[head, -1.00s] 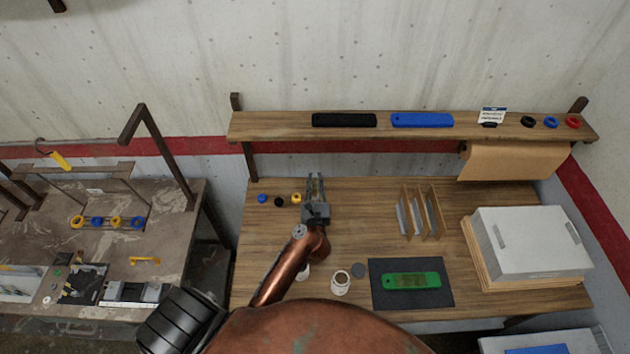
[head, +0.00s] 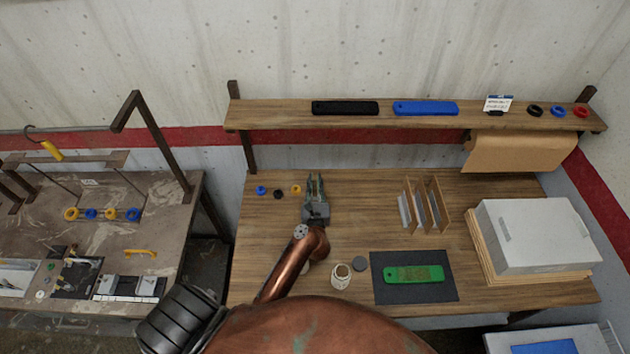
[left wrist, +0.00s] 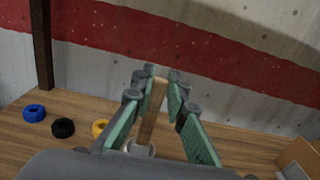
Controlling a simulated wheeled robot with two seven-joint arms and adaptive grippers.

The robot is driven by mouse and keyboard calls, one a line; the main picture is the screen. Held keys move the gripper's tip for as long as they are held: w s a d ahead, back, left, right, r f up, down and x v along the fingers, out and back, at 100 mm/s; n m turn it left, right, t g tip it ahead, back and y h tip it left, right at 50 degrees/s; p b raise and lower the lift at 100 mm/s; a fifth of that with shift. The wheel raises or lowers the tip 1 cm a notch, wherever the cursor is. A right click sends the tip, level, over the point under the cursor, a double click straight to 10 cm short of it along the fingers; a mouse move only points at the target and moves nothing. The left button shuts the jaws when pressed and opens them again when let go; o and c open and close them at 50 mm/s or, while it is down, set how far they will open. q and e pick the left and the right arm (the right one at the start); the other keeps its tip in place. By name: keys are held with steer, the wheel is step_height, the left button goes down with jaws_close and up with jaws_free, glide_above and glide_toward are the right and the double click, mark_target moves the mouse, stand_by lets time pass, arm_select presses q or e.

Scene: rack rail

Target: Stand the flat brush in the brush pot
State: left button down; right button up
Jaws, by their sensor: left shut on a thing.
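My left gripper (head: 315,182) is over the left part of the wooden bench, its fingers pointing away toward the wall. In the left wrist view its green-and-grey fingers (left wrist: 156,85) are shut on a wooden, stick-like handle (left wrist: 152,112), which I take as the flat brush's; no bristles can be made out. A pale round rim (left wrist: 140,149) shows at the handle's lower end, perhaps the brush pot; whether the handle is inside, or only in front of it, I cannot tell. My right gripper is out of view.
Blue (head: 261,190), black (head: 278,194) and yellow (head: 296,189) rings lie left of the gripper. A white jar (head: 340,276), a dark mat (head: 448,290) with a green piece (head: 413,274), upright dividers (head: 425,205) and a white box (head: 535,235) stand rightward. The shelf (head: 290,115) is behind.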

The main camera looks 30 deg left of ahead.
arm_select(q)
steer(key=c, duration=1.8)
jaws_free()
steer(key=shift+v, duration=3.75)
steer(key=shift+f, duration=0.1)
